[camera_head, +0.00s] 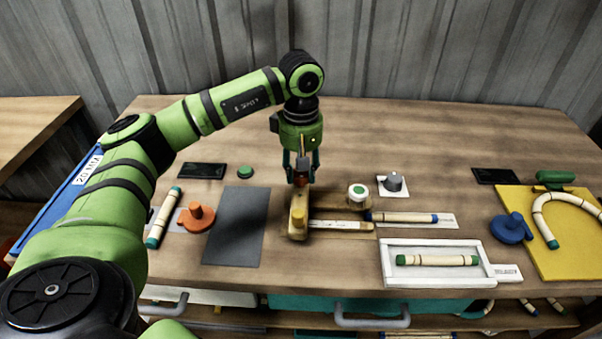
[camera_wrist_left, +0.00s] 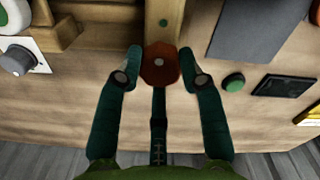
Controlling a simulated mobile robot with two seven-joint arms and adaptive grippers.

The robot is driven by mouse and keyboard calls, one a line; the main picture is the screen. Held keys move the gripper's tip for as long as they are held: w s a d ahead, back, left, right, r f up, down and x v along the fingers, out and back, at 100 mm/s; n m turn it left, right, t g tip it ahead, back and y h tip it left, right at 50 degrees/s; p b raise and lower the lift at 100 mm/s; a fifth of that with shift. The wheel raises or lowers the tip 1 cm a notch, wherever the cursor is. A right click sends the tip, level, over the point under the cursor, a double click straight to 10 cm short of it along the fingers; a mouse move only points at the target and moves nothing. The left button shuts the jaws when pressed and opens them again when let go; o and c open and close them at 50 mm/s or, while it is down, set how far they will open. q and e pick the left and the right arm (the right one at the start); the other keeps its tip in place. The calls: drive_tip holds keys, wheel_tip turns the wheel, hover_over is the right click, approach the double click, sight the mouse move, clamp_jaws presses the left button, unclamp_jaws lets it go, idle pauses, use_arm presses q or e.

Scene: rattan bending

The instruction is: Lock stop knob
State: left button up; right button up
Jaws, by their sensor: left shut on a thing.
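A red, many-sided knob, which looks like the stop knob (camera_wrist_left: 161,64), sits at the end of a light wooden bar (camera_wrist_left: 163,22) in the left wrist view. My left gripper (camera_head: 299,176) comes down over it from above in the head view. Its two dark green fingers (camera_wrist_left: 162,70) close on the knob's opposite sides. In the head view the fingers partly hide the knob. The wooden bar (camera_head: 299,203) runs toward the front and carries a yellow peg (camera_head: 297,215). My right gripper is not in view.
A white-and-green button (camera_head: 358,192), a grey dial (camera_head: 393,182) and a rattan piece (camera_head: 404,217) lie right of the bar. A white tray (camera_head: 392,275) is nearer the front. A dark mat (camera_head: 236,226) and an orange knob (camera_head: 198,215) are to the left.

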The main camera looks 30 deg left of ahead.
use_arm(q)
drive_tip(key=shift+s+f+m+b, duration=0.15)
drive_tip(key=shift+m+b, duration=0.25)
drive_tip(key=shift+m, duration=0.6)
drive_tip(key=o, duration=1.1)
drive_tip(key=shift+o, duration=0.2)
drive_tip(key=shift+r, duration=0.35)
wheel_tip(320, 180, up, 12)
drive_tip(key=shift+f, duration=0.25)
